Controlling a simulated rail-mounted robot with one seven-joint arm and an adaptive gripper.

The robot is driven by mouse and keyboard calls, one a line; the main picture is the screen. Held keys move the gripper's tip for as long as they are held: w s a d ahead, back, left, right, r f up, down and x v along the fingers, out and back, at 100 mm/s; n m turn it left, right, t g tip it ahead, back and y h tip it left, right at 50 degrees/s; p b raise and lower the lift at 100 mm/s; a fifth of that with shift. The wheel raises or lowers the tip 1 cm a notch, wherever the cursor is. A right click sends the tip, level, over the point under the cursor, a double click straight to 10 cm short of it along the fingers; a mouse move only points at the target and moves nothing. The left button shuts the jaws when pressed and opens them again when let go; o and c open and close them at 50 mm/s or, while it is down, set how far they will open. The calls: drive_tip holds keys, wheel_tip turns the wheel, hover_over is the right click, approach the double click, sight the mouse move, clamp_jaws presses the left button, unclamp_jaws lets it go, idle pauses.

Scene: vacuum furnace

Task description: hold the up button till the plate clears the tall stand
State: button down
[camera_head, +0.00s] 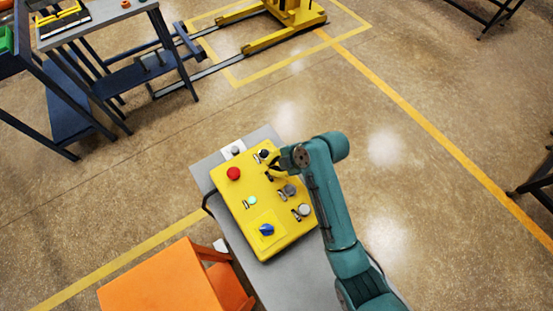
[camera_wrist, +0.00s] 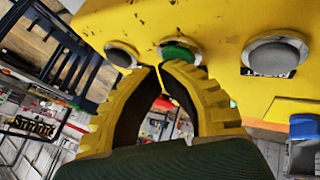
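A yellow control box (camera_head: 245,215) carries the buttons, in the lower middle of the head view. My gripper (camera_head: 273,172) is at its upper right part, over the row of buttons. The curved yellow fingers look closed at the tips, holding nothing. I cannot tell whether they touch the green button. Button labels are not readable. I cannot identify the plate or the tall stand.
The box also has a red button (camera_head: 233,173), a lit green lamp (camera_head: 252,200) and a blue knob (camera_head: 267,229). A grey table (camera_head: 262,135) bears it. An orange stool (camera_head: 160,280) stands at lower left. A yellow wheeled frame (camera_head: 285,38) stands farther off on rails.

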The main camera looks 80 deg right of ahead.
drive_tip(key=shift+r+p, duration=0.8)
wheel_tip(320, 180, up, 5)
drive_tip(key=p, duration=0.4)
drive_tip(key=shift+r+p, duration=0.1)
drive_tip(key=shift+p, duration=0.2)
idle(0.5)
